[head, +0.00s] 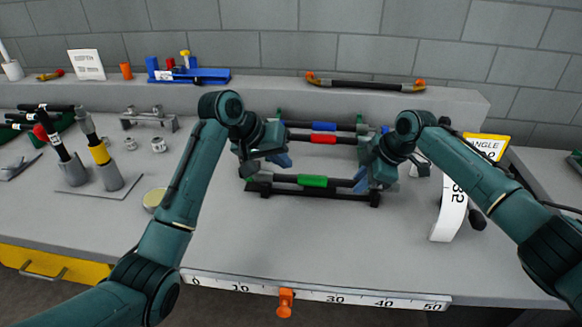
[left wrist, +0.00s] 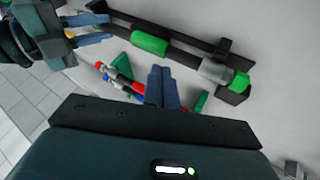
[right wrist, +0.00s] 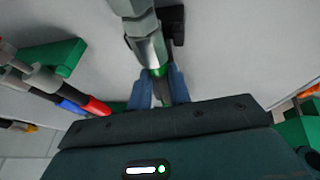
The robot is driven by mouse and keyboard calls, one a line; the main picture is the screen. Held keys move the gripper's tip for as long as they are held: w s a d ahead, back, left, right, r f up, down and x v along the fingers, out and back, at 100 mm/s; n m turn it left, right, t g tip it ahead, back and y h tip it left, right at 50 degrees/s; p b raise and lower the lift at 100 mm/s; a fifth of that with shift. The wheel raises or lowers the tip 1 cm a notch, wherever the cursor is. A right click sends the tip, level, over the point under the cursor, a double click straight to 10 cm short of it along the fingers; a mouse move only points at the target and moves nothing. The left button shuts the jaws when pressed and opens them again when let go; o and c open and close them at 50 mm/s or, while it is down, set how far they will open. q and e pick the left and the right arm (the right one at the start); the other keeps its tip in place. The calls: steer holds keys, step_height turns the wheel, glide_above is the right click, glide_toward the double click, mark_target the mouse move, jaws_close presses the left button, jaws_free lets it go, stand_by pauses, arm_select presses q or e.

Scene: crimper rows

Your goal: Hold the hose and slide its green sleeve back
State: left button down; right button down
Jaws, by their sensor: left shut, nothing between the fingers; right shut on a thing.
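The dark hose (head: 286,178) lies along the front black rack (head: 318,191) with its green sleeve (head: 313,181) near the middle. The sleeve also shows in the left wrist view (left wrist: 150,41), with a grey metal fitting (left wrist: 216,71) further along at the end away from my right gripper. My right gripper (head: 359,180) is shut on the hose, to the right of the sleeve. In the right wrist view its fingers (right wrist: 158,92) close around a dark part. My left gripper (head: 281,160) is shut and empty, above and behind the hose, left of the sleeve.
Behind lie hoses with a red sleeve (head: 323,139) and a blue sleeve (head: 324,127). A white curved scale (head: 449,208) stands right of the rack. Tools in holders (head: 102,155) stand at the left. A ruler (head: 340,298) runs along the front edge; the bench before the rack is clear.

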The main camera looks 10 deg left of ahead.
arm_select(q)
steer(key=v, duration=0.5)
arm_select(e)
steer(key=shift+a+r, duration=0.1)
steer(key=c, duration=1.2)
jaws_free()
